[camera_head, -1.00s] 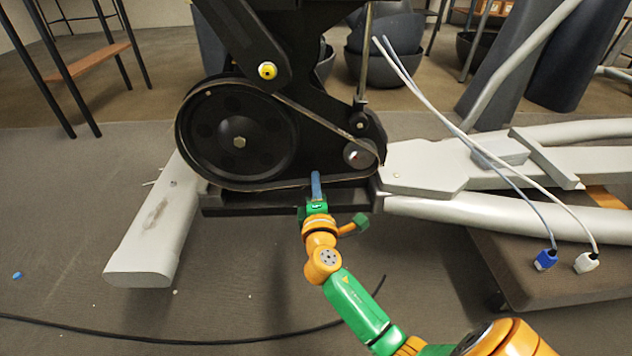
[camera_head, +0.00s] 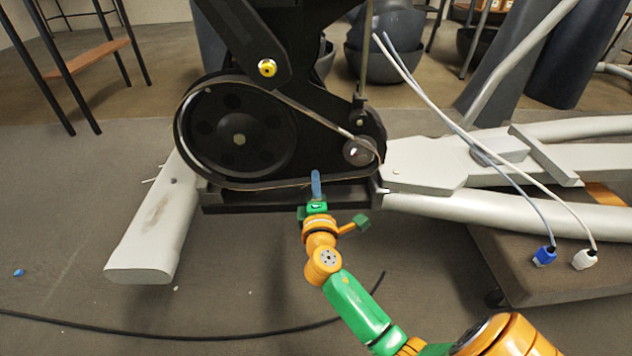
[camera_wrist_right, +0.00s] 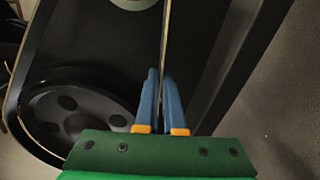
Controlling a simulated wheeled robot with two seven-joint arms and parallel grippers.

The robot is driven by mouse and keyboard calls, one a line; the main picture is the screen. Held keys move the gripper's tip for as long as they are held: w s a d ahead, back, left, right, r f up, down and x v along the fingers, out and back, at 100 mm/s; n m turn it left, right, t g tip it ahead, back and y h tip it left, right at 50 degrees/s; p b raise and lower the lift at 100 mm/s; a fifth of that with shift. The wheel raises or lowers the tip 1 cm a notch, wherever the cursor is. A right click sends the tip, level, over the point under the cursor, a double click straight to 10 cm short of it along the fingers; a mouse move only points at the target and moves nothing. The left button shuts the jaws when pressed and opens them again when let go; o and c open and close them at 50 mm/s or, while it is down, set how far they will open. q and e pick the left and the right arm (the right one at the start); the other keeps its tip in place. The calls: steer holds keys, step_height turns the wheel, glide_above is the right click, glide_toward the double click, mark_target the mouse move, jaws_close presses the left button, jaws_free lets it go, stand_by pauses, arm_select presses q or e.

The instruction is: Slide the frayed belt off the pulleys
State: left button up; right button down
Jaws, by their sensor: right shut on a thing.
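The thin belt (camera_head: 305,113) loops around the large black pulley (camera_head: 215,155) and the small pulley (camera_head: 361,152) on the machine's side. Its edge shows as a pale line. My right gripper (camera_head: 316,174) reaches up from below to the lower run of the belt, between the two pulleys. Its blue fingers are shut on the belt. In the right wrist view, the belt (camera_wrist_right: 165,35) runs as a narrow strip between the fingertips (camera_wrist_right: 158,75). The fingers hide the gripped stretch, and fraying is too small to make out. My left gripper is out of view.
The black frame (camera_head: 285,202) lies just below the belt's lower run. A light grey foot (camera_head: 155,225) stands to the left, and grey rails (camera_head: 500,212) extend right. White and blue cables (camera_head: 480,150) hang at right. A black cable (camera_head: 150,335) crosses the floor.

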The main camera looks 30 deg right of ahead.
steer(key=shift+v, duration=0.85)
stand_by(0.9)
